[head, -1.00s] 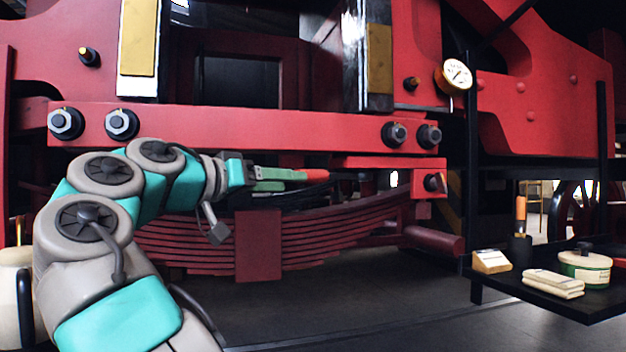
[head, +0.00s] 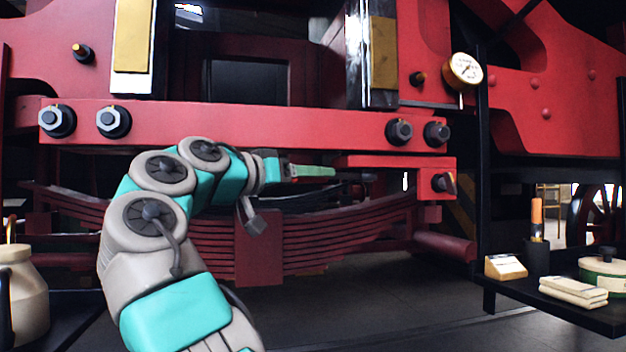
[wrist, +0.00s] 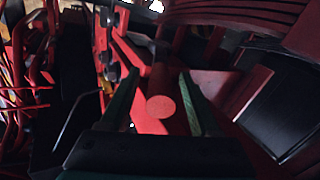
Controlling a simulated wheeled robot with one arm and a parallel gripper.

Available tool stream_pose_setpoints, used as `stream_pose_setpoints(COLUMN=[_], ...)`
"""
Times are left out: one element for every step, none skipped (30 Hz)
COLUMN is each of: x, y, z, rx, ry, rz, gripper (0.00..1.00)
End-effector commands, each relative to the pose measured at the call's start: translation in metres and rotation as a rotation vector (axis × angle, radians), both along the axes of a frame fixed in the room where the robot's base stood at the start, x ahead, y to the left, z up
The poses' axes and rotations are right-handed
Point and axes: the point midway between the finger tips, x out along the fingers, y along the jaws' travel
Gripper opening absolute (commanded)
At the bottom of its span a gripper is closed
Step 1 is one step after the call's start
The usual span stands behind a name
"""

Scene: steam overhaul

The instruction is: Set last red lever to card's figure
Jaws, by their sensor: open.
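My gripper (head: 325,171) is open in the head view, in front of the dark gap under the long red beam, pointing right. Its two green fingers show in the wrist view (wrist: 157,104) with a space between them. A red bar with a flat round end (wrist: 160,106) appears between the fingers, beyond them; I cannot tell its distance or whether it is a lever. No red lever can be picked out for certain. A small wooden block with a pale face (head: 505,267) sits on the right shelf; no figure on it is readable. A round gauge (head: 463,70) is at upper right.
The red leaf spring (head: 340,235) lies below my gripper. A red bolted block (head: 437,182) is to its right. The black shelf (head: 560,305) carries folded cloths (head: 572,291), a round tin (head: 605,271) and an orange-handled tool (head: 536,215). A jug (head: 22,295) is at lower left.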

Motion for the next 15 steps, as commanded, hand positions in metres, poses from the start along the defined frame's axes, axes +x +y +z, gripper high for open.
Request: stream_pose_setpoints(x=[0.0033,0.0045,0.0056,0.0061,0.0063,0.0063,0.0062,0.0062,0.0062,0.0062,0.0061,0.0061,0.0061,0.0062,0.0061], y=[-0.0029,-0.0038,-0.0047,-0.0051,-0.0051,-0.0053,-0.0052,-0.0052,-0.0052,-0.0051,-0.0051,-0.0051,-0.0051,-0.0052,-0.0051], z=[-0.0004,-0.0003,-0.0002,-0.0001,-0.0001,0.0000,0.0000,0.0000,-0.0001,-0.0001,-0.0002,-0.0002,-0.0002,-0.0002,-0.0002], rx=[-0.001,-0.001,-0.001,-0.001,-0.001,-0.001,-0.001,-0.001,-0.001,-0.002,-0.002,-0.002,-0.002,-0.002,-0.002], ry=[0.001,0.001,0.000,0.000,0.000,0.000,0.000,0.000,0.000,0.001,0.001,0.001,0.001,0.001,0.001], rz=[0.001,0.001,0.001,0.001,0.001,0.001,0.001,0.001,0.001,0.001,0.001,0.001,0.001,0.001,0.001], gripper=[0.63,0.63,0.63,0.63,0.63,0.63,0.63,0.63,0.63,0.62,0.59,0.54,0.51,0.47,0.43])
